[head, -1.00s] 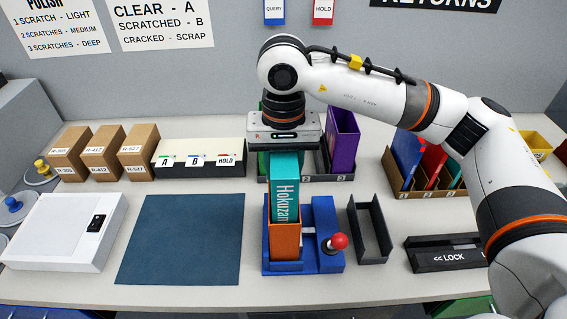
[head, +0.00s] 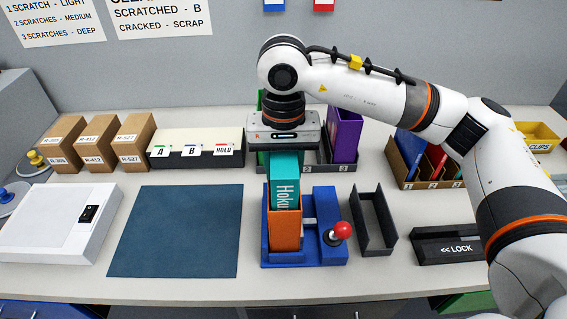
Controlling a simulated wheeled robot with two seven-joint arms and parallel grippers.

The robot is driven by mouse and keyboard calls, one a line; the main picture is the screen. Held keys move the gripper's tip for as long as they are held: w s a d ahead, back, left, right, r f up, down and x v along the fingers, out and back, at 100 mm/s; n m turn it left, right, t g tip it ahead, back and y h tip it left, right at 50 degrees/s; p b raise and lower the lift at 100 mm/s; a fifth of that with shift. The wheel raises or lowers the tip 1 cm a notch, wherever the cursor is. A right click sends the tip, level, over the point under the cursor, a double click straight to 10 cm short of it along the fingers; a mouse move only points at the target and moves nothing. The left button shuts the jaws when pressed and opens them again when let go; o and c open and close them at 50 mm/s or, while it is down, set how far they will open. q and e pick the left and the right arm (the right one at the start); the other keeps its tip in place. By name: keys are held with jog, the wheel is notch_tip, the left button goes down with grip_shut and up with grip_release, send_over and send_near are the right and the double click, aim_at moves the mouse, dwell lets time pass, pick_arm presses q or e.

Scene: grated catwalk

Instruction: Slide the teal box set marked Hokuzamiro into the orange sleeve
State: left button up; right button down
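The teal box set (head: 286,190) stands upright with its lower part inside the orange sleeve (head: 285,232). The lettering on its spine is cut off by the sleeve's edge after "Hoku". The sleeve sits in a blue fixture (head: 319,205) with a red-knobbed lever (head: 342,230). My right gripper (head: 286,150) points down at the top of the box set, its arm coming in from the right. Its fingers are hidden behind its body and the box, so its grip cannot be seen. My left gripper is not in view.
A purple box (head: 345,136) stands in a dark divided rack behind the gripper. An empty dark tray (head: 373,222) and a LOCK-marked holder (head: 449,246) lie to the right. A blue mat (head: 176,232) lies bare to the left, beside a white device (head: 58,225).

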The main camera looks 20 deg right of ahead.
jog(key=shift+c, duration=1.8)
grip_release()
jog(key=shift+f, duration=0.1)
jog(key=shift+r+p, duration=1.95)
jog(key=shift+r, duration=2.1)
jog(key=shift+f, duration=0.1)
